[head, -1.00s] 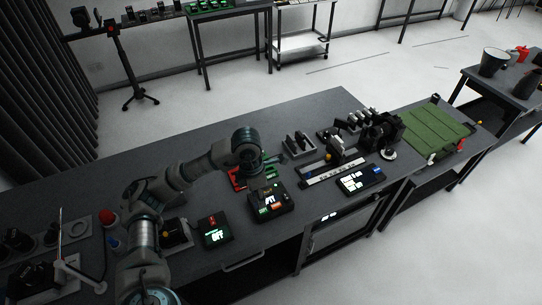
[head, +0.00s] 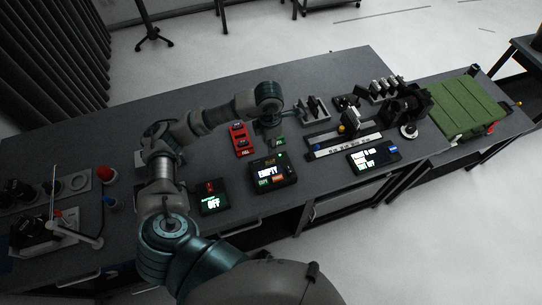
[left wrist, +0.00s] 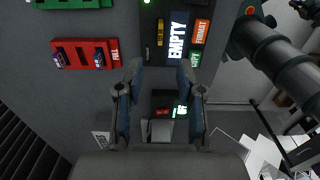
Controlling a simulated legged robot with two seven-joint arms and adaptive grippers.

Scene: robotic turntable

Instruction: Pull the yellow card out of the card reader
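The black card reader (head: 289,178) stands on the bench with its lit screen reading EMPTY; its screen also shows in the left wrist view (left wrist: 177,35). A dull yellow strip (left wrist: 160,32) sits on the reader beside the screen; I cannot tell whether it is the yellow card's edge. My left gripper (head: 272,136) hangs just behind the reader, near the green tray. In the left wrist view its two fingers (left wrist: 161,72) are apart with nothing held between them, below the screen. My right gripper is not in view.
A red tray (head: 238,131) marked FULL lies left of my left gripper; the green tray (head: 280,140) is partly hidden by it. A black box (head: 223,207) showing OFF stands left of the reader. A slider rail (head: 340,144) and lit panel (head: 375,157) stand right.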

